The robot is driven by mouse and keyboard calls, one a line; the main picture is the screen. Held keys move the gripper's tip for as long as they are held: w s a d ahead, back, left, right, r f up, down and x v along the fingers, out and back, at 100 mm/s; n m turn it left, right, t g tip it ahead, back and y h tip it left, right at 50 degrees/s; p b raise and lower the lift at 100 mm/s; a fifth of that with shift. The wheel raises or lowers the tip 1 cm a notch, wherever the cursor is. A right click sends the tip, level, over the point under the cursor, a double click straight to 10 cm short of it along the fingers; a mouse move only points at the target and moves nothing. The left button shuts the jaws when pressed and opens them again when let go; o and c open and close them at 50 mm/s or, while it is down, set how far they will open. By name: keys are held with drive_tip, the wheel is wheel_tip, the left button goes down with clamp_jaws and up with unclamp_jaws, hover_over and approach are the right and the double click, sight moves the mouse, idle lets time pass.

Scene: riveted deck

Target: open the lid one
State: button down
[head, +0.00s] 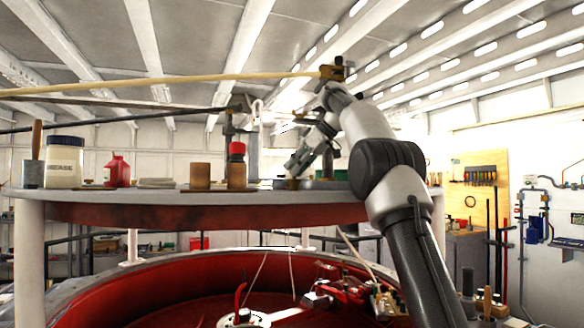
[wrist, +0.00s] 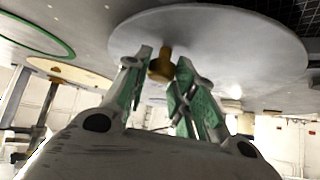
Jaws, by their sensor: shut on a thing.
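A pale grey round lid (wrist: 235,50) fills the upper part of the wrist view, with a brass-coloured knob (wrist: 160,68) on its face. My gripper (wrist: 163,60) has its green-padded fingers on either side of the knob and is shut on it. In the head view my gripper (head: 293,172) reaches down to the top of the round grey deck (head: 190,195). There the lid is seen nearly edge-on and is hard to make out. Whether the lid is raised off the deck cannot be told.
On the deck stand a grease tub (head: 64,162), a red bottle (head: 117,171), a brown cylinder (head: 200,175) and a red-capped container (head: 237,165). A long pale rod (head: 170,82) crosses above them. Below is a large red round basin (head: 130,290).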

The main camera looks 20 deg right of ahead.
drive_tip(key=c, duration=1.2)
unclamp_jaws()
drive_tip(key=shift+s+d+r, duration=0.25)
drive_tip(key=shift+r, duration=0.15)
drive_tip(key=shift+v, duration=1.15)
drive_tip(key=s+d, duration=0.7)
drive_tip(key=shift+s+d+f, duration=0.15)
drive_tip(key=shift+s+f, duration=0.05)
drive_tip(key=shift+s, duration=0.1)
drive_tip(key=shift+s+d, duration=0.4)
drive_tip(key=shift+s, duration=0.05)
